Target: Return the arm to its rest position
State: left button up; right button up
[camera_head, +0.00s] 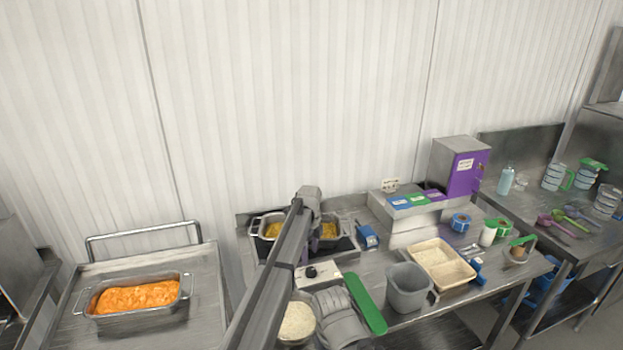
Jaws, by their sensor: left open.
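My left arm (275,270) rises from the bottom edge and bends at an elbow in front of the wall. My left gripper (314,243) hangs beyond it, small and partly hidden by my arm, over or near the metal pans of yellow food. Its jaws are open, and I see nothing held in them. Whether it touches a pan I cannot tell. My right gripper is not in this view.
A cart (205,280) at left bears an orange-filled pan (137,296).

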pick_arm(q)
jog(key=s+a+n, duration=0.6)
jog(key=s+n, duration=0.2)
jog(key=s, duration=0.3)
jog(key=s+a+n, duration=0.5)
jog(key=s+n, duration=0.2)
jog(key=s, duration=0.5)
jog(key=s+a+n, duration=0.6)
jog(key=s+n, duration=0.2)
jog(key=s, duration=0.3)
jog(key=s+d+f+m+b, duration=0.1)
jog(key=s+d+f+b, duration=0.1)
jog(key=d, duration=0.3)
jog(key=s+d+f+m+y+b, duration=0.1)
jog(key=s+d+f+m+b, duration=0.1)
jog(key=d, duration=0.4)
jog(key=shift+s+d+m, duration=0.3)
jog(key=shift+s, duration=0.35)
